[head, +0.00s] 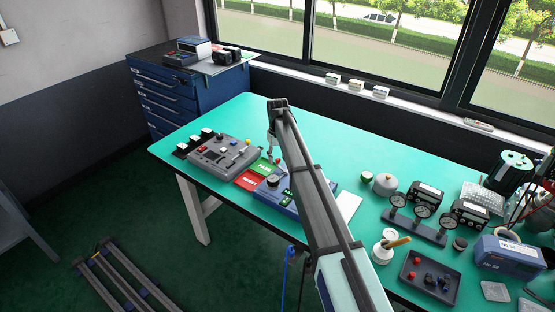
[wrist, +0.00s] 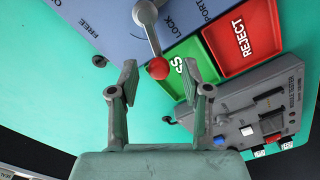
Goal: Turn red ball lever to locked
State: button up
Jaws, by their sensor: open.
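The red ball (wrist: 159,68) is the end of a grey metal lever (wrist: 151,35) on the blue valve positioner (wrist: 110,22). In the wrist view the lever points down the picture, with the printed word FREE to its left and LOCK to its right. My gripper (wrist: 159,75) is open, with one finger on each side of the ball. I see gaps between the ball and both fingers; how their heights compare is unclear. In the head view my arm hides part of the positioner (head: 268,192), and the gripper is small there.
A green tray (wrist: 205,52) and a red REJECT tray (wrist: 240,35) lie beside the positioner. A grey control box (wrist: 225,100) with switches stands close to the right finger. Gauges (head: 422,212) and a dark parts tray (head: 410,262) are farther right on the green table.

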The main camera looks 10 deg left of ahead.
aim_at(277, 159)
notch_tip(277, 159, up, 11)
dwell(0.4)
